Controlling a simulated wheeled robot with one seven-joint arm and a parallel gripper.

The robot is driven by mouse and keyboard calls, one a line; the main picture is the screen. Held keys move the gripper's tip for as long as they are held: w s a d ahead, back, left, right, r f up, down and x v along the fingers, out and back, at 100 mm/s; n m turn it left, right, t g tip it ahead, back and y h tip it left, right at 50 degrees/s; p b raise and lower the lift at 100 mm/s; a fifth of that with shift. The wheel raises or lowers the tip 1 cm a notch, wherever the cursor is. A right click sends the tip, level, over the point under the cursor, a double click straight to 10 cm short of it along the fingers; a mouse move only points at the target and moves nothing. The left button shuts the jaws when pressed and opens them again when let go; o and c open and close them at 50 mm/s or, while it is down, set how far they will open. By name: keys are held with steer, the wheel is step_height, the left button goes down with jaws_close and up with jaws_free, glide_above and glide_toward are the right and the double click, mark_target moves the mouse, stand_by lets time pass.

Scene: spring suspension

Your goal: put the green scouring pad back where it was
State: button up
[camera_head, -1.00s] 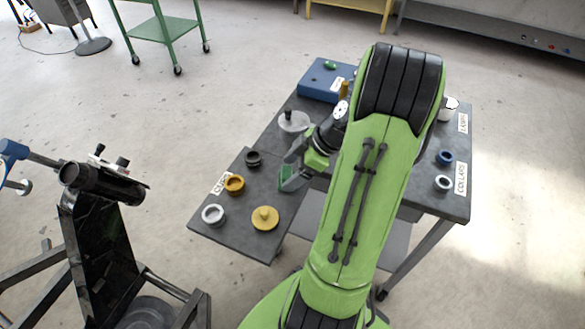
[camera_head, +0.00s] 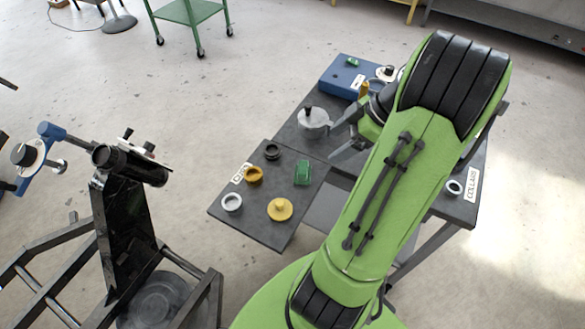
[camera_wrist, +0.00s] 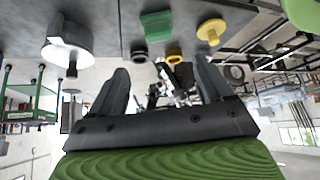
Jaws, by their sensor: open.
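The green scouring pad (camera_head: 303,172) lies on the dark lower left part of the table, behind the yellow knobbed disc (camera_head: 280,209) and right of the ochre ring (camera_head: 254,175). It also shows at the top of the wrist view (camera_wrist: 157,26). My gripper (camera_head: 343,142) is open and empty, to the upper right of the pad and clear of it, near the grey knobbed disc (camera_head: 314,120). In the wrist view its two dark fingers (camera_wrist: 165,82) are spread apart with nothing between them. My arm hides part of the table.
A black ring (camera_head: 272,151) and a white ring (camera_head: 232,202) stand near the pad. A blue box (camera_head: 345,77) with a small green item sits at the back. A black stand (camera_head: 125,225) is left of the table, across bare floor. A label marks the collars.

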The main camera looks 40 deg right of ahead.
steer(key=w+a+r+m+g+h, duration=0.1)
steer(key=w+a+r+m, duration=0.15)
steer(key=a, duration=0.65)
steer(key=w+a+r+m+g+h, duration=0.15)
steer(key=a+r, duration=0.25)
steer(key=a, duration=0.4)
steer(key=s+a+r+m+t+h, duration=0.2)
steer(key=s+a+m+t, duration=0.1)
steer(key=s+a, duration=0.5)
steer(key=shift+s+a+m, duration=0.15)
steer(key=shift+s+m, duration=0.35)
steer(key=shift+m, duration=0.1)
steer(key=shift+r, duration=0.1)
